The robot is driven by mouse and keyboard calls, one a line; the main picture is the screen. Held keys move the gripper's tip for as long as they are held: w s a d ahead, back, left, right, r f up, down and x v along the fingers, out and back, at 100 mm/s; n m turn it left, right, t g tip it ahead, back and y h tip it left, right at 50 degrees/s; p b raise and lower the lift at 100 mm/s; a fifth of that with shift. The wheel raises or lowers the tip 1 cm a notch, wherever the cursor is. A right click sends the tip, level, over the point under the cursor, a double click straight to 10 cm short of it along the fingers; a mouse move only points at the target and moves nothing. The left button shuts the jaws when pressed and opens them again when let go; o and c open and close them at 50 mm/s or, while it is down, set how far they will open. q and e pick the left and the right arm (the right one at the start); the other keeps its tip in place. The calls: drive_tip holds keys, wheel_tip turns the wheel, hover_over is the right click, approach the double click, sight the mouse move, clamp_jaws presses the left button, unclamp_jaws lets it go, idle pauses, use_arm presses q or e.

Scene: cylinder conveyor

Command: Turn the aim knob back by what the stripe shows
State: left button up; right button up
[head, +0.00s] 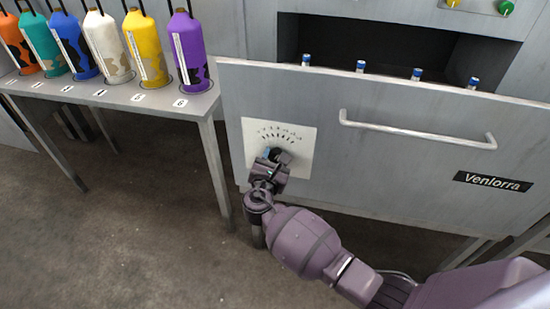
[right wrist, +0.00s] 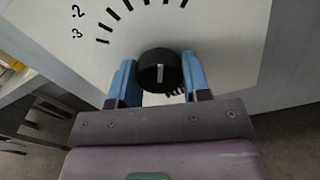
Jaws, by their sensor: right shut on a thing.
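The black aim knob (right wrist: 158,76) sits on a white dial plate (right wrist: 225,45) with black tick marks; a white line on the knob runs about upright in the right wrist view. The numbers 2 and 3 show at the dial's left. My right gripper (right wrist: 160,82) has its blue fingers on both sides of the knob and is shut on it. In the head view the gripper (head: 273,160) covers most of the knob, below the arc of ticks on the plate (head: 300,133). Several coloured cylinders, including a purple one (head: 193,60), carry white stripes with small marks, unreadable here. My left gripper is out of view.
The cylinders stand on a grey numbered bench (head: 155,100) at the left. The grey front panel (head: 400,160) has a bar handle (head: 418,129) and a Venlorra label (head: 493,182). Several blue-capped items show along its top edge. The floor below the bench is clear.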

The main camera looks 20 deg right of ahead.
idle(0.3)
drive_tip(key=o, duration=0.9)
drive_tip(key=shift+s+a, duration=0.1)
drive_tip(key=shift+s+a, duration=0.2)
drive_tip(key=shift+s, duration=0.05)
drive_tip(key=p+v, duration=0.1)
drive_tip(key=v, duration=0.9)
drive_tip(key=shift+p, duration=0.3)
